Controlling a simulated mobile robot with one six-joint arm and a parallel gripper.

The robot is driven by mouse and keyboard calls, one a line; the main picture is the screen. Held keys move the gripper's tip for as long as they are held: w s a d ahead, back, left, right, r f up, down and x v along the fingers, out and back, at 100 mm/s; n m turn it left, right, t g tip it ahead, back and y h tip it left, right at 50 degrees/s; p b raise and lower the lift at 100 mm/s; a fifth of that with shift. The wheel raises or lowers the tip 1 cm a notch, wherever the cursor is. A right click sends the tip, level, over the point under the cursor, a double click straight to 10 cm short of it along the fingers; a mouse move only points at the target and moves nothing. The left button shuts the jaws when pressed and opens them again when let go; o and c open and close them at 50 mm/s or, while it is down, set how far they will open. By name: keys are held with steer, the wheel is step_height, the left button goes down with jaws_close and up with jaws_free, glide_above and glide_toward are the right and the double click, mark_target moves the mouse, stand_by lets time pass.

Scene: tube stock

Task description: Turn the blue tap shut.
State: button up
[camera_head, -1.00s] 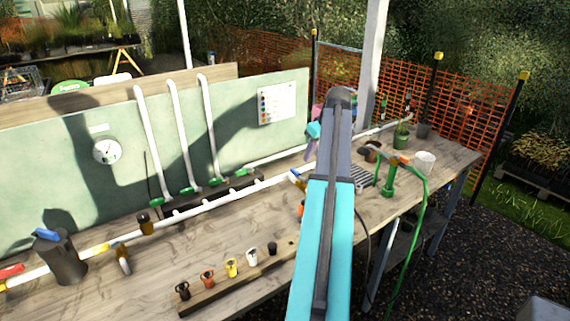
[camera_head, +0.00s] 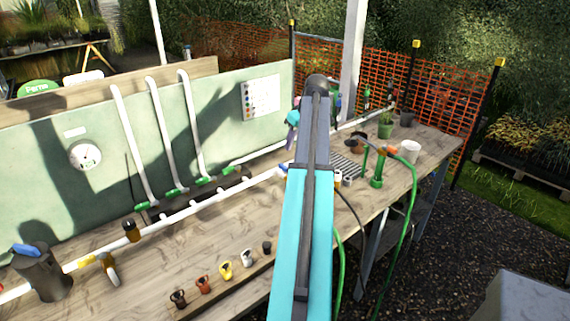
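A small blue-handled fitting (camera_head: 282,171) sits on the long white pipe (camera_head: 206,203), just left of my arm and partly covered by it. It is too small to tell how its handle is turned. A second blue handle-like piece (camera_head: 27,250) lies on top of a dark grey cylinder (camera_head: 47,275) at the left front. I cannot tell for certain which one is the blue tap. My teal and grey arm reaches away over the bench. My gripper cannot be made out; the arm appears to hide it.
Several coloured fittings (camera_head: 226,270) stand in a row on the wooden bench (camera_head: 150,265). Three upright white pipes with green valves (camera_head: 176,193) rise along the green panel (camera_head: 50,188). Right of my arm are a green standpipe (camera_head: 377,172) with hose and a white pot (camera_head: 411,151).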

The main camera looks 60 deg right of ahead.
mark_target(285, 166)
steer(key=shift+p+x, duration=2)
steer(key=shift+x, duration=4.7)
steer(key=shift+s, duration=0.1)
steer(key=shift+c, duration=0.5)
jaws_close()
